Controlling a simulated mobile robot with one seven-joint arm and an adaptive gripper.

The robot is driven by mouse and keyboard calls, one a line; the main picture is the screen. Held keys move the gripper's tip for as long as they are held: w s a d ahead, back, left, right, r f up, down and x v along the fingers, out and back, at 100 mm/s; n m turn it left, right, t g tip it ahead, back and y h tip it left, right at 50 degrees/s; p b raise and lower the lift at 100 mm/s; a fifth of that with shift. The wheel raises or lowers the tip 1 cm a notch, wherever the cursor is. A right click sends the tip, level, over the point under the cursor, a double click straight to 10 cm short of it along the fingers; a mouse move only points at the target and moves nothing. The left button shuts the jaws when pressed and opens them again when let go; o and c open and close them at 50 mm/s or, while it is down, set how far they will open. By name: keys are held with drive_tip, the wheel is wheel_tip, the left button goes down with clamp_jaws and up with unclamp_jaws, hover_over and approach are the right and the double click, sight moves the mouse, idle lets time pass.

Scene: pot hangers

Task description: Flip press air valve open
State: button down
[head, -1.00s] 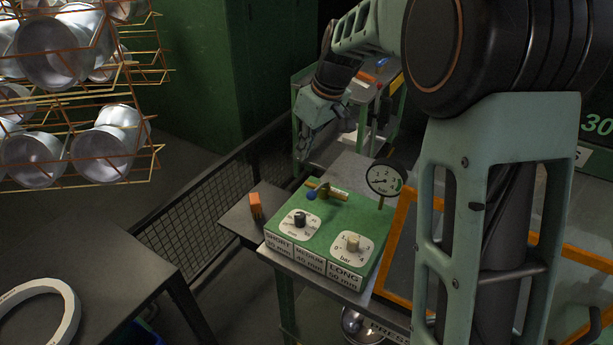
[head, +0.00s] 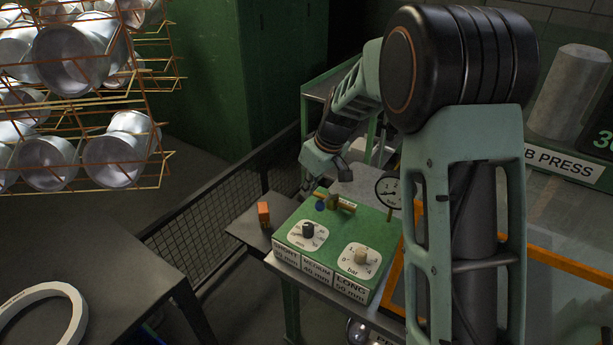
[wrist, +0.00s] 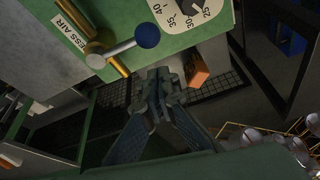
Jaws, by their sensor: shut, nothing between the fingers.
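The press air valve (head: 333,202) sits at the back left of the green control box (head: 305,214). In the wrist view its brass pipe (wrist: 117,66) runs beside the press air label (wrist: 70,30). A silver lever (wrist: 122,47) with a blue ball end (wrist: 147,37) lies crosswise to the pipe. The ball also shows in the head view (head: 320,206). My gripper (head: 307,186) is just behind and left of the box. In the wrist view my gripper (wrist: 158,76) is shut and empty, its tips apart from the ball in the picture.
An orange block (head: 264,214) stands on a grey side shelf left of the box. Two dials (head: 308,230) and a pressure gauge (head: 389,192) are close by. Wire racks of metal pots (head: 70,150) hang at left. A mesh fence (head: 215,190) runs behind the shelf.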

drive_tip(key=shift+s+d, duration=0.5)
drive_tip(key=shift+s+d+f, duration=0.1)
drive_tip(key=shift+s+d, duration=0.3)
